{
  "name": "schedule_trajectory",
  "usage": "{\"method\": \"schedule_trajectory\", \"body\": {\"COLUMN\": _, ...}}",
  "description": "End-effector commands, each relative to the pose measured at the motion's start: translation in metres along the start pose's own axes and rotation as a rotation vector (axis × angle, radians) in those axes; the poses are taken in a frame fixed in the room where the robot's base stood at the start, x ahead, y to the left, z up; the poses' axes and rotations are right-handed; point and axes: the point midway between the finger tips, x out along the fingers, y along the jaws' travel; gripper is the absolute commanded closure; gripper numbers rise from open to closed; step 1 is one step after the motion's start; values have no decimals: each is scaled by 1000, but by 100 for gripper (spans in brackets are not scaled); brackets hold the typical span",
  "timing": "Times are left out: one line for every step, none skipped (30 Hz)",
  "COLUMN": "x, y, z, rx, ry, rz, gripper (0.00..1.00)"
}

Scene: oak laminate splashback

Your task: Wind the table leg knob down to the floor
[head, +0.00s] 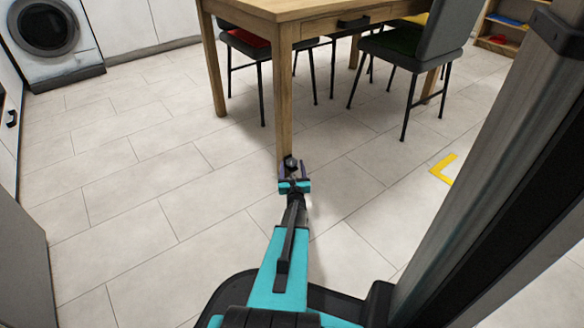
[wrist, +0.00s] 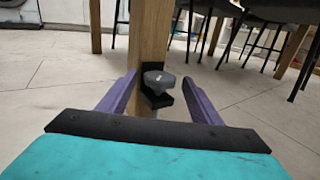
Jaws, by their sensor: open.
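The table leg (head: 284,100) is a wooden post at the near corner of the wooden table (head: 290,10). In the wrist view the leg (wrist: 150,40) stands upright just beyond my gripper. A grey knob (wrist: 158,80) sits on a black bracket (wrist: 157,100) low on the leg's near face. In the head view the knob (head: 291,162) is a small dark shape at the leg's foot. My gripper (head: 293,170) is open, its purple fingers (wrist: 158,92) on either side of the knob. The fingers look apart from it. The leg's bottom end is mostly hidden.
Chairs with dark frames (head: 412,60) stand around the table. A washing machine (head: 50,40) is at the back left. A yellow corner mark (head: 442,170) lies on the tiled floor at right. The floor left of the leg is clear.

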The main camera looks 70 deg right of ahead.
Motion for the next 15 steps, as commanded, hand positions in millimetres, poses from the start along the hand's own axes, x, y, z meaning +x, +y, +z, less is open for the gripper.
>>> {"method": "schedule_trajectory", "body": {"x": 0, "y": 0, "z": 1, "rx": 0, "ry": 0, "rz": 0, "gripper": 41}}
{"method": "schedule_trajectory", "body": {"x": 0, "y": 0, "z": 2, "rx": 0, "ry": 1, "rz": 0, "gripper": 41}}
{"method": "schedule_trajectory", "body": {"x": 0, "y": 0, "z": 3, "rx": 0, "ry": 1, "rz": 0, "gripper": 41}}
{"method": "schedule_trajectory", "body": {"x": 0, "y": 0, "z": 4, "rx": 0, "ry": 1, "rz": 0, "gripper": 41}}
{"method": "schedule_trajectory", "body": {"x": 0, "y": 0, "z": 6, "rx": 0, "ry": 1, "rz": 0, "gripper": 41}}
{"method": "schedule_trajectory", "body": {"x": 0, "y": 0, "z": 8, "rx": 0, "ry": 0, "rz": 0, "gripper": 41}}
{"method": "schedule_trajectory", "body": {"x": 0, "y": 0, "z": 11, "rx": 0, "ry": 0, "rz": 0, "gripper": 41}}
{"method": "schedule_trajectory", "body": {"x": 0, "y": 0, "z": 13, "rx": 0, "ry": 0, "rz": 0, "gripper": 41}}
{"method": "schedule_trajectory", "body": {"x": 0, "y": 0, "z": 16, "rx": 0, "ry": 0, "rz": 0, "gripper": 41}}
{"method": "schedule_trajectory", "body": {"x": 0, "y": 0, "z": 19, "rx": 0, "ry": 0, "rz": 0, "gripper": 41}}
{"method": "schedule_trajectory", "body": {"x": 0, "y": 0, "z": 22, "rx": 0, "ry": -1, "rz": 0, "gripper": 41}}
{"method": "schedule_trajectory", "body": {"x": 0, "y": 0, "z": 27, "rx": 0, "ry": -1, "rz": 0, "gripper": 41}}
{"method": "schedule_trajectory", "body": {"x": 0, "y": 0, "z": 30, "rx": 0, "ry": -1, "rz": 0, "gripper": 41}}
{"method": "schedule_trajectory", "body": {"x": 0, "y": 0, "z": 34, "rx": 0, "ry": -2, "rz": 0, "gripper": 41}}
{"method": "schedule_trajectory", "body": {"x": 0, "y": 0, "z": 38, "rx": 0, "ry": -2, "rz": 0, "gripper": 41}}
